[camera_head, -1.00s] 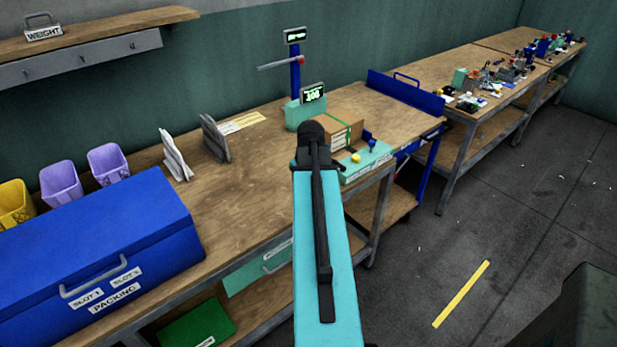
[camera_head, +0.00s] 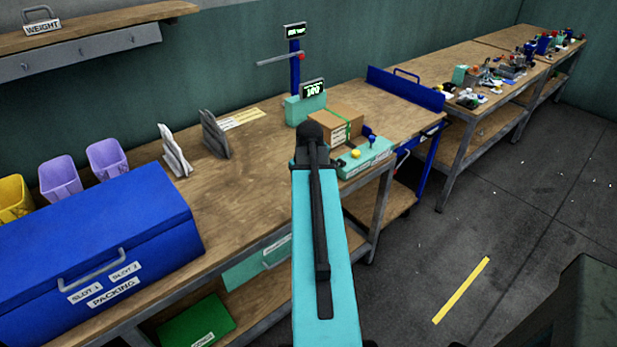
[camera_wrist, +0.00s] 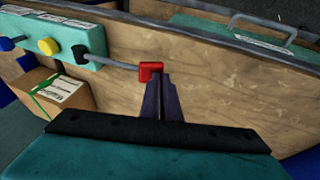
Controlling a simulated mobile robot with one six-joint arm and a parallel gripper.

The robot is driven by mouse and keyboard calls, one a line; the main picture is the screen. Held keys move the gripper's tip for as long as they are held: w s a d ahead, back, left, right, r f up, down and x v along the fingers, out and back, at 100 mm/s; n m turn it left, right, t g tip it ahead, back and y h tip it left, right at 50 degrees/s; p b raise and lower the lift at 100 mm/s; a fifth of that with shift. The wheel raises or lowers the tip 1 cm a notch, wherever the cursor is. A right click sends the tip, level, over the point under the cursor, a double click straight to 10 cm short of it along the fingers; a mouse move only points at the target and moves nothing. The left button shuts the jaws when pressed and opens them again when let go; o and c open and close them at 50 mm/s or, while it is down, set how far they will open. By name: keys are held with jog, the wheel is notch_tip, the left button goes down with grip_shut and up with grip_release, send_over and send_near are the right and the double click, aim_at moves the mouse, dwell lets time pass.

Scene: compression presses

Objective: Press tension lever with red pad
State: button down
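The tension lever is a grey rod (camera_wrist: 113,63) in the wrist view. It sticks out from a teal control box (camera_wrist: 60,40) and ends in a red pad (camera_wrist: 151,70). My gripper (camera_wrist: 161,77) has its two dark fingers together, with nothing seen between them. Its tips are right beside the red pad and seem to touch it. The control box also shows in the head view (camera_head: 366,161), with a yellow knob (camera_head: 355,154) and a blue knob (camera_head: 372,140). My arm hides the gripper in the head view.
A strapped cardboard box (camera_head: 335,125) stands behind the control box. A lit display (camera_head: 313,90) and a blue post (camera_head: 295,70) with a red-tipped bar stand at the back. A blue packing case (camera_head: 100,240) fills the left bench. Bench middle is clear.

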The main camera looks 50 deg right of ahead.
jog(key=w+a+v, duration=0.1)
jog(key=a+v, duration=0.1)
jog(key=v, duration=1.1)
jog(key=shift+w+a, duration=0.25)
jog(key=shift+r, duration=0.1)
dwell(0.6)
